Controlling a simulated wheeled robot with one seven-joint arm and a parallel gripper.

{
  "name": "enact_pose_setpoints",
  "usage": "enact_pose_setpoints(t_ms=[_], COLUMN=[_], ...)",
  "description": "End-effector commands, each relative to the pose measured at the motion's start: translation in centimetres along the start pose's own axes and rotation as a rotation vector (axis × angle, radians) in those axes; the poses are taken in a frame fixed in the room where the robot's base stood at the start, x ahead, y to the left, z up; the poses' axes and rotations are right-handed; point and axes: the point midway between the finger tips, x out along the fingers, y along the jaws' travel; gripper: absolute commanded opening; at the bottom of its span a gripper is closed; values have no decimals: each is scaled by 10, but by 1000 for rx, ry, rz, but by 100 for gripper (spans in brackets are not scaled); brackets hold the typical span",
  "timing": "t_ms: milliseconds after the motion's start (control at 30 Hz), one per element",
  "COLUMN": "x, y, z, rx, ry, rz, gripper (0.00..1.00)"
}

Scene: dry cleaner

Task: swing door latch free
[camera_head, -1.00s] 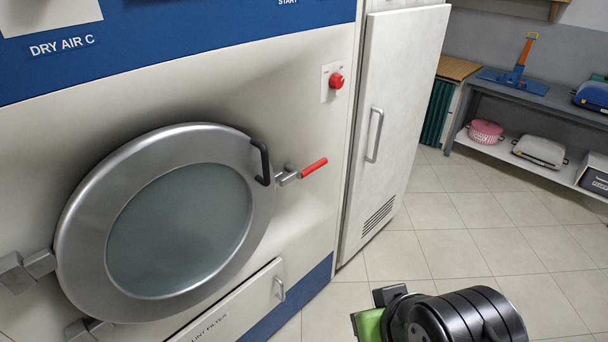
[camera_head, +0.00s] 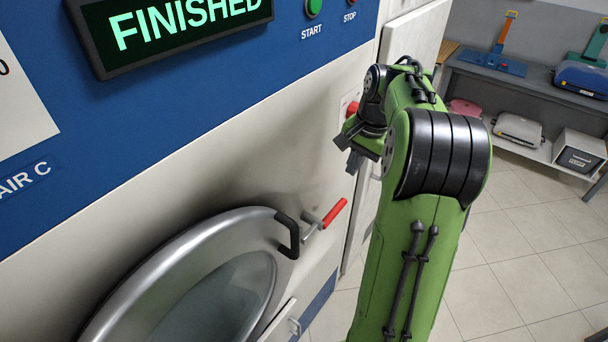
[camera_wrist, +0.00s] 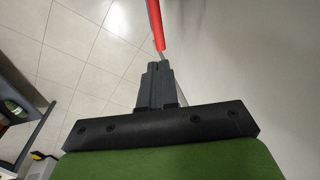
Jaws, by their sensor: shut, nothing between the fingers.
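The door latch has a red grip (camera_head: 335,212) on a grey metal lever (camera_head: 312,228), at the right edge of the round silver dryer door (camera_head: 172,272). The lever points up and to the right in the head view. My gripper (camera_head: 354,163) is shut and empty, above and slightly right of the red grip. In the wrist view the closed fingers (camera_wrist: 157,72) line up with the red grip (camera_wrist: 155,25), just beyond the fingertips. I cannot tell whether they touch. The door appears closed, with its lower part out of frame.
A black door handle (camera_head: 291,236) sits just left of the latch. A red knob (camera_head: 352,108) is close behind my gripper. A lit FINISHED display (camera_head: 180,22) is above. A tall white cabinet (camera_head: 415,32) and a grey shelf (camera_head: 520,85) stand right. Tiled floor there is clear.

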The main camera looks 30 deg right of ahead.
Motion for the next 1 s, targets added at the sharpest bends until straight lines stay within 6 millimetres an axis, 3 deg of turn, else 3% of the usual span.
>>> enact_pose_setpoints(t_ms=[100, 467, 1000], x=[2, 11, 122], y=[5, 5, 5], z=[-9, -8, -7], rx=[32, 29, 28], ry=[-8, -9, -10], rz=[-2, -2, 0], gripper=[0, 0, 0])
